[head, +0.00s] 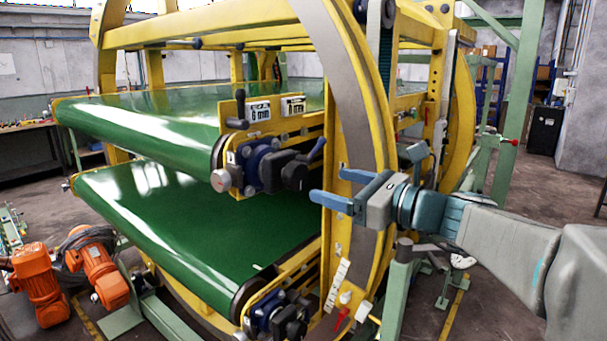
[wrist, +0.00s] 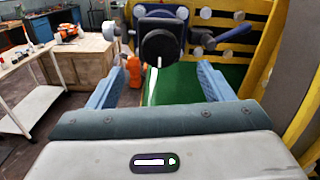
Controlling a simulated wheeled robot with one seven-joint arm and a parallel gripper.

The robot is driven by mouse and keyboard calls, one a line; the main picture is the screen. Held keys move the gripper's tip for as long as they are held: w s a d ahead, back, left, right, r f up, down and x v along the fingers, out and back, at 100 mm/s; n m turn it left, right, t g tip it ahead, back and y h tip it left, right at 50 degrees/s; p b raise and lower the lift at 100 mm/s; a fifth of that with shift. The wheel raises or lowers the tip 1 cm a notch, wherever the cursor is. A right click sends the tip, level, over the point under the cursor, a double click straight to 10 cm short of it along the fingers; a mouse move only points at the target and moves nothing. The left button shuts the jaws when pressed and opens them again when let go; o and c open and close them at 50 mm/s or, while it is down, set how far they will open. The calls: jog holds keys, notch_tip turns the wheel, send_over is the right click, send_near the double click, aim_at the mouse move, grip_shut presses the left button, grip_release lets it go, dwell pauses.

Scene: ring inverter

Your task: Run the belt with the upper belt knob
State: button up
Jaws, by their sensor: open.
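The upper belt knob (head: 294,176) is a black knob on a blue gearbox (head: 262,168) at the front corner of the upper green belt (head: 150,125). In the wrist view the knob (wrist: 160,47) is a round black disc with a pale mark at its lower edge, ahead of and slightly above the space between my fingers. My gripper (head: 328,187) has blue fingers, open and empty, to the right of the knob in the head view. It also shows in the wrist view (wrist: 159,85), apart from the knob.
A yellow ring frame (head: 350,100) stands close behind my gripper. A similar lower knob (head: 290,322) sits below, by the lower green belt (head: 200,230). A lever (head: 316,150) projects beside the upper knob. Orange motors (head: 40,285) stand at lower left.

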aim_at(300, 176)
jog(key=p+x, duration=0.1)
jog(key=x, duration=0.7)
jog(key=c, duration=1)
